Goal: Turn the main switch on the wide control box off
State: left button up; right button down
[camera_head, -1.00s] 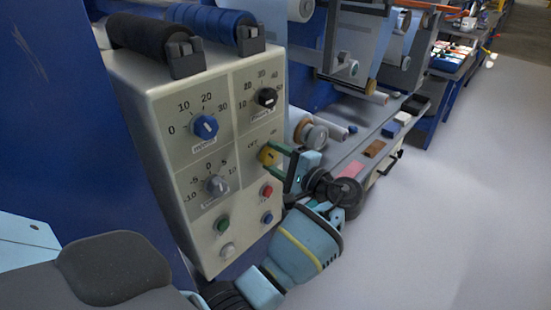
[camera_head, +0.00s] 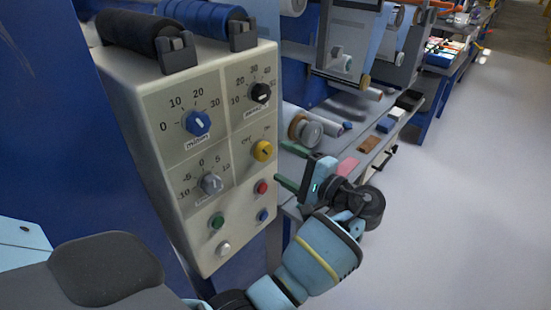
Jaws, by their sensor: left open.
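The wide control box (camera_head: 150,120) is a pale cabinet with dials and buttons on its front, on the left of the head view. Its yellow main switch knob (camera_head: 263,151) sits at the right of the panel, below a black dial. An OFF label shows at its upper left; the label at its upper right is small and blurred. I cannot tell the knob's exact pointing. My left gripper (camera_head: 281,165) has green fingers, open and empty, just right of the knob. The fingers point toward the panel, apart from the knob. My right gripper is not in view.
Red (camera_head: 262,187) and blue (camera_head: 263,214) buttons lie below the knob, close to my lower finger. A blue dial (camera_head: 197,123) and a grey dial (camera_head: 211,184) are farther left. A bench (camera_head: 352,160) with rollers stands behind the gripper. The floor at right is clear.

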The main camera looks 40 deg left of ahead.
pick_arm(q)
jog(key=shift+s+d, duration=0.1)
jog(key=shift+d, duration=1.05)
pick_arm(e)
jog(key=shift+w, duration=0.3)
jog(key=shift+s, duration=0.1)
